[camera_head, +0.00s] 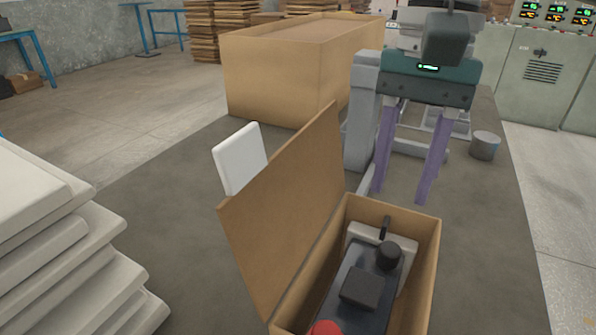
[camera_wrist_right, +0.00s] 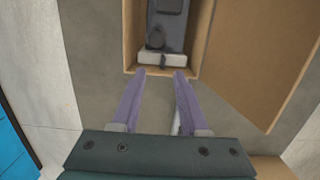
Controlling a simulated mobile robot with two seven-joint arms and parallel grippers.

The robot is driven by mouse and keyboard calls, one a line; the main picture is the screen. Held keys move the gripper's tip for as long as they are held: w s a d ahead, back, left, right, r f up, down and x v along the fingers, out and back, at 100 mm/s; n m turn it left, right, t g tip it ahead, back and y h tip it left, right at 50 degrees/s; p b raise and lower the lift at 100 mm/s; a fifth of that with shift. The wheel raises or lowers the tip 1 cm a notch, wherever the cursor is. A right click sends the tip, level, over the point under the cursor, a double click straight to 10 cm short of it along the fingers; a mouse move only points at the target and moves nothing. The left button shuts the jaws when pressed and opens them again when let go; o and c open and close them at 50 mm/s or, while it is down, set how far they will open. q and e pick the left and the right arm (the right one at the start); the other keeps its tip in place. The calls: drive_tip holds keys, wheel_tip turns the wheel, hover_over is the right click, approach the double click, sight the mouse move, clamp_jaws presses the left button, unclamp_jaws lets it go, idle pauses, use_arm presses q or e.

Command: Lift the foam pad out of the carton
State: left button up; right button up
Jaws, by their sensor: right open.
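An open carton (camera_head: 425,245) stands on the grey table with its tall flap (camera_head: 285,205) raised on the left. Inside it, a white foam pad (camera_head: 405,242) sits at the far end, against a dark battery (camera_head: 345,300) with black parts and a red cap on top. The wrist view also shows the carton (camera_wrist_right: 199,55), the foam pad (camera_wrist_right: 150,57) and the battery (camera_wrist_right: 165,25). My right gripper (camera_head: 402,196) has its purple fingers apart and empty, just past the carton's far wall. In the wrist view the fingertips (camera_wrist_right: 160,73) point towards the pad. My left gripper is out of view.
A white slab (camera_head: 240,158) shows behind the flap. White slabs (camera_head: 70,255) are stacked at the left. A large cardboard box (camera_head: 270,75) stands at the back, and a metal cylinder (camera_head: 485,147) at the right. The table right of the carton is clear.

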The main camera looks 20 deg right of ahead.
sight(387, 221)
drive_tip(key=f, duration=0.1)
drive_tip(key=f+b, duration=0.1)
drive_tip(key=f, duration=0.3)
drive_tip(key=shift+s+a+f, duration=0.1)
drive_tip(key=shift+a, duration=0.3)
drive_tip(key=shift+c, duration=0.4)
clamp_jaws()
idle(0.6)
